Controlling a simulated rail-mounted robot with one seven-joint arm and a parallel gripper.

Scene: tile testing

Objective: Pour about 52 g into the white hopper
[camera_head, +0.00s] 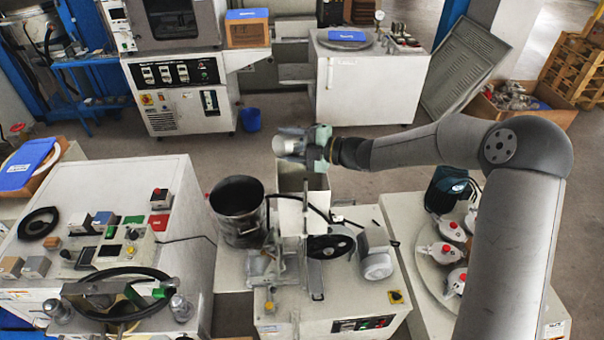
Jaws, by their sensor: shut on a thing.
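My gripper (308,145) is shut on a pale, greyish see-through container (287,143), which looks like a beaker or jar. The container sticks out to the left of the fingers and appears tilted on its side. What is in it cannot be made out. The white hopper (288,215) is an open-topped box on the machine in the middle. My gripper and the container are above the hopper, near its far edge in the picture. The container looks apart from the hopper. No falling material can be made out.
A dark metal bucket (238,205) stands left of the hopper. A black wheel (330,246) and a grey motor (376,255) are at its right. A round tray (425,240) with several white, red-topped jars is further right. A control bench (165,190) stands at left.

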